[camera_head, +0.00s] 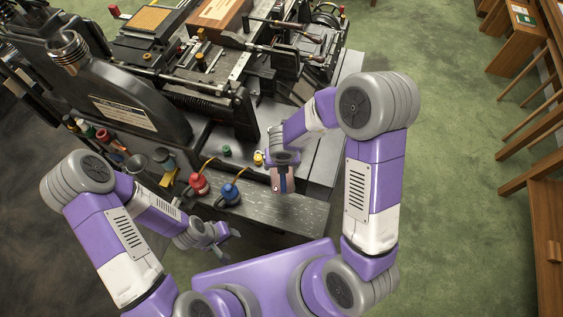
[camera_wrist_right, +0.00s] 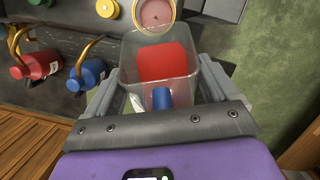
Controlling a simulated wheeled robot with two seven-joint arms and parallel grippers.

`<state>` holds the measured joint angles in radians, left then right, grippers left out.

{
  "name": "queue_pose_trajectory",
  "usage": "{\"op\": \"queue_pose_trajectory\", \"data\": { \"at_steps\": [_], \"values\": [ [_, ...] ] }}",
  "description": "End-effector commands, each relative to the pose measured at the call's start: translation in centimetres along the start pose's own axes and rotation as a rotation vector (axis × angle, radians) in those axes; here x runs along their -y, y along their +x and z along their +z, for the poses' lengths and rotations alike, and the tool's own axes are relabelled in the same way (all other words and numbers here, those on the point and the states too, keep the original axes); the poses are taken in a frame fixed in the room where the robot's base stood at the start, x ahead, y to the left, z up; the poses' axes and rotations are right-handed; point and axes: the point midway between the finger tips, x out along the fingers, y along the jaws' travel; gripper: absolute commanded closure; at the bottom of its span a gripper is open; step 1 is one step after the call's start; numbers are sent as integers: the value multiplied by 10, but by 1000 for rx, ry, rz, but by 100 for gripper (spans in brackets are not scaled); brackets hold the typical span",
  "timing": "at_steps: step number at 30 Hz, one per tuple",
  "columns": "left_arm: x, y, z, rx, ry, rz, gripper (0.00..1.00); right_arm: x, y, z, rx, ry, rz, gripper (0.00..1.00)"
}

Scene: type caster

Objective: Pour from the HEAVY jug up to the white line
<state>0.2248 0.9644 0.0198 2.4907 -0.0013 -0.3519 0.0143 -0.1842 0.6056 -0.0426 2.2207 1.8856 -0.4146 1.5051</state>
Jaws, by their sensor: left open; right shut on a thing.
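I cannot read HEAVY on either. My right gripper (camera_head: 284,166) is shut on a clear container (camera_wrist_right: 148,48), right of the jugs. A red block-like thing and a blue cylinder show in or through it. No white line shows. My left gripper (camera_head: 226,240) is open and empty, in front of the bench's near edge.
The bench (camera_head: 270,210) has a bare strip at its front. A small green knob (camera_head: 226,151) and a yellow one (camera_head: 258,158) sit behind the jugs. The large type caster (camera_head: 130,95) fills the back left. A brass-rimmed round dish (camera_wrist_right: 155,13) lies beyond the container.

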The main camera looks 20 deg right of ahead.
Motion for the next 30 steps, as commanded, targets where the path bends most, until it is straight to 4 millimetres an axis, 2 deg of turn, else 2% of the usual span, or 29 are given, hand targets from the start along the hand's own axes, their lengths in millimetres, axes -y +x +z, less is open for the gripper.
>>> {"op": "queue_pose_trajectory", "data": {
  "at_steps": [30],
  "values": [
    [-3,-7,0,0,0,0,57,0,-1,1,-11,0,1,55]
  ]
}}
